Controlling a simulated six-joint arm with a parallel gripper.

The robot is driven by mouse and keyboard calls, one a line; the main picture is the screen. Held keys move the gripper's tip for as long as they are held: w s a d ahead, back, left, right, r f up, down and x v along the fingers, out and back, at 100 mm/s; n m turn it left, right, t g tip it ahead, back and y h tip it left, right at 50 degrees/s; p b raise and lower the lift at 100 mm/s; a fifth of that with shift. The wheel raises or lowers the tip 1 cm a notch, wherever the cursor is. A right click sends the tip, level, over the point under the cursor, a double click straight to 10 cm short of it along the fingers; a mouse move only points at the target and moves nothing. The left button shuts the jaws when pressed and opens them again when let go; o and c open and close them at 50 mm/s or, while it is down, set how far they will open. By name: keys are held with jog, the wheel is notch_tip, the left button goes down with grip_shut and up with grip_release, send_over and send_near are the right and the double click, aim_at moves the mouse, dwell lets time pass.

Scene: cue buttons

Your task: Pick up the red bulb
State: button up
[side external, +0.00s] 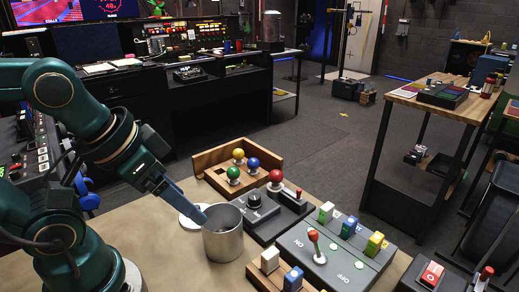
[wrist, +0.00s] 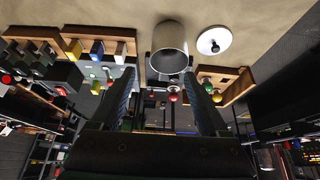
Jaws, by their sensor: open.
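Several round bulbs stand at a low wooden tray (side external: 208,162) in the side view: yellow (side external: 238,154), blue (side external: 253,163) and green (side external: 233,172). The red bulb (side external: 276,176) is just right of them, by a black control box; its exact seat is unclear. My gripper (side external: 204,218) points down at the left rim of a grey metal cup (side external: 223,243), left of the red bulb and apart from it. In the wrist view my gripper (wrist: 158,80) has its fingers wide apart, with nothing between them. A red ball (wrist: 173,97) shows between them, farther off; I cannot tell which it is.
A white disc (wrist: 203,42) lies beside the cup. A black box (side external: 262,222) with a knob and red-tipped lever stands right of the cup. A grey switch panel (side external: 330,262) and wooden block holder (side external: 262,280) are nearer the camera.

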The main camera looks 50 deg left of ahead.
jog(key=w+a+r+n, duration=0.2)
jog(key=w+r, duration=0.2)
jog(key=n+g+y, duration=0.2)
jog(key=n+y, duration=0.1)
jog(key=y, duration=0.1)
send_over(277, 172)
jog(key=s+d, duration=0.1)
jog(key=s, duration=0.1)
notch_tip(277, 172, down, 5)
jog(key=f, duration=0.2)
jog(key=w+f, duration=0.1)
jog(key=f, duration=0.5)
jog(key=shift+w+a, duration=0.3)
jog(key=shift+w+a+f, duration=0.15)
jog(key=shift+a+f, duration=0.05)
jog(key=shift+f, duration=0.35)
